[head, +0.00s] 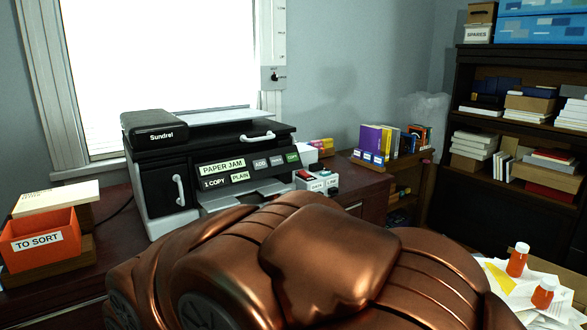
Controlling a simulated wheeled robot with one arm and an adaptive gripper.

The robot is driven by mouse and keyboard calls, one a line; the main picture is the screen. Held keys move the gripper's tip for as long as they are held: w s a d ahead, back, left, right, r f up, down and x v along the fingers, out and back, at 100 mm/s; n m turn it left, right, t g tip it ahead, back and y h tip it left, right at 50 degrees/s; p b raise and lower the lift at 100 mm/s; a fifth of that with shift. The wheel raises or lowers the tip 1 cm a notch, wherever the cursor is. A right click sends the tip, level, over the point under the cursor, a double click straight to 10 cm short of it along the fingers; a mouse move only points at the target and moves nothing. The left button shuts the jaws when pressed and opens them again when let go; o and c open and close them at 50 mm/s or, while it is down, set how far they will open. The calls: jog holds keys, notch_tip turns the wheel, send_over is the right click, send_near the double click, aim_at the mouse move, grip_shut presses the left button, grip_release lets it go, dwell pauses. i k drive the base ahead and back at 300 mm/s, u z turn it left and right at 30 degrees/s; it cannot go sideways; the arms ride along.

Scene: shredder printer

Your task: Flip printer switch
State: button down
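The printer (205,165), black and light grey with "Sundrel" on its lid, stands on the dark red-brown desk in front of the window. Its front panel (222,170) reads "PAPER JAM", "1 COPY" and "PLAIN", with small buttons beside it. A white handle (180,190) is on its black left door, and another handle (258,137) is on top. A small white box (317,181) with labels and red and dark parts on top sits right of the printer. I cannot tell which part is the printer switch. My gripper is not in view.
My copper arm covers the lower middle and part of the desk. A wall control box (273,78) is beside the window. Upright books (375,140) stand right. Papers with orange bottles (517,260) lie lower right, below shelves.

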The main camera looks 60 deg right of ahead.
aim_at(302, 174)
jog(key=k, duration=0.6)
jog(key=z, duration=0.6)
jog(key=i, duration=0.25)
jog(key=z, duration=0.1)
